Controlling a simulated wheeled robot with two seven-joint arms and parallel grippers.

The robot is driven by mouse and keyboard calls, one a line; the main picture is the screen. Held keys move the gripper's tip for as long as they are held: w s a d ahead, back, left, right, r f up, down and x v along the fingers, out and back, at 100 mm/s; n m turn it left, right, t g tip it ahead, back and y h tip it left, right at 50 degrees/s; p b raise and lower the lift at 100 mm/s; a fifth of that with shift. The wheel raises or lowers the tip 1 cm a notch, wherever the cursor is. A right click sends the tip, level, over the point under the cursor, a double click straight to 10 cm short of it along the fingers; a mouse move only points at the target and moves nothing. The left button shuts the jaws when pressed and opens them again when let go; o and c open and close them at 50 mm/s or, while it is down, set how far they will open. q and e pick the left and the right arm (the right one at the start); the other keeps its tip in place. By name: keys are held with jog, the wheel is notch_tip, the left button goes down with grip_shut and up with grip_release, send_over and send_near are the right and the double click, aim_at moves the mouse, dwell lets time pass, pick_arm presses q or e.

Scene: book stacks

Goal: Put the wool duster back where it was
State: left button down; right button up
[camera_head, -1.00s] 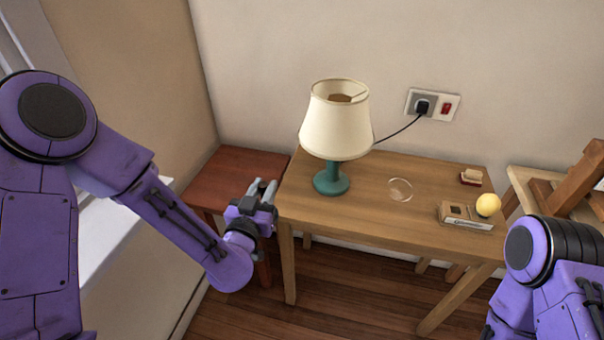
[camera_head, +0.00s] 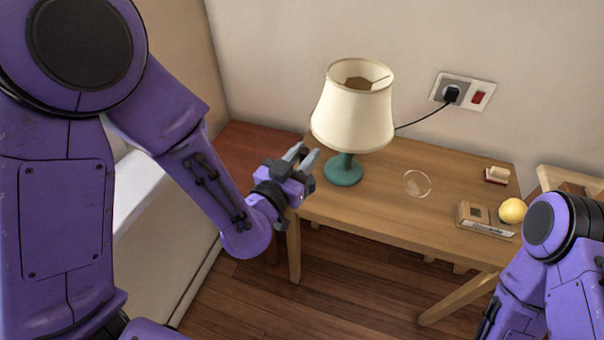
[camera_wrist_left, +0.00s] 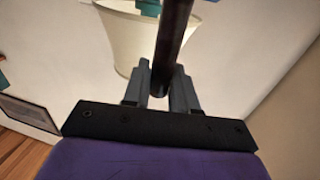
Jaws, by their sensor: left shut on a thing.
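My left gripper (camera_head: 309,157) is near the left end of the wooden table, in front of and to the left of the lamp. In the left wrist view its fingers (camera_wrist_left: 160,92) are shut on a dark, slim rod (camera_wrist_left: 173,40), which looks like the wool duster's handle. The rod runs up out of the picture, and no woolly head shows. In the head view I cannot make out the duster. My right arm is at the lower right, and its gripper is out of view.
A lamp (camera_head: 353,115) with a cream shade and teal base stands on the wooden table (camera_head: 375,205). A clear round thing (camera_head: 417,183), a small box (camera_head: 485,219), a yellow ball (camera_head: 512,210) and a small red-and-cream object (camera_head: 497,176) are farther right. A reddish-brown table (camera_head: 245,145) adjoins at left.

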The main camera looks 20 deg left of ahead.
pick_arm(q)
jog(key=f+b, duration=0.1)
jog(key=b, duration=0.2)
jog(key=shift+w+a+f, duration=0.1)
jog(key=shift+w+a, duration=0.05)
jog(key=shift+w, duration=0.25)
jog(key=shift+w+a+p, duration=0.25)
jog(key=shift+w+p, duration=0.55)
jog(key=shift+w, duration=0.05)
jog(key=w+a+f, duration=0.2)
jog(key=w+f, duration=0.5)
jog(key=f, duration=0.3)
jog(key=shift+w+a, duration=0.15)
jog(key=shift+a, duration=0.1)
pick_arm(e)
notch_tip(320, 180, down, 3)
jog(key=shift+d+r, duration=0.1)
pick_arm(q)
jog(key=shift+f, duration=0.1)
pick_arm(e)
jog(key=shift+s, duration=0.1)
